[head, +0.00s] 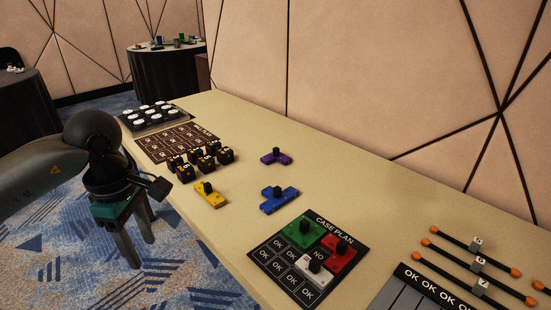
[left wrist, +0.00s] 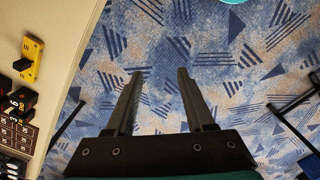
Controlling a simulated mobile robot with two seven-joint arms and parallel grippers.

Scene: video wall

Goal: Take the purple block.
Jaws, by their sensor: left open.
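The purple block (head: 281,158) lies on the table near its wall side in the head view, with a dark knob on top. It does not show in the left wrist view. My left gripper (head: 141,262) hangs beside the table's left edge, over the carpet, well apart from the purple block. It also shows in the left wrist view (left wrist: 155,75), where its two fingers are spread with only carpet between them. My right gripper is in neither view.
On the table (head: 231,113) are a yellow block (head: 214,199), a blue block (head: 284,203), several black numbered cubes (head: 187,173), and the case plan board (head: 270,242) with green, red and white blocks. Bare table surrounds the purple block. The wall (head: 350,80) stands behind it.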

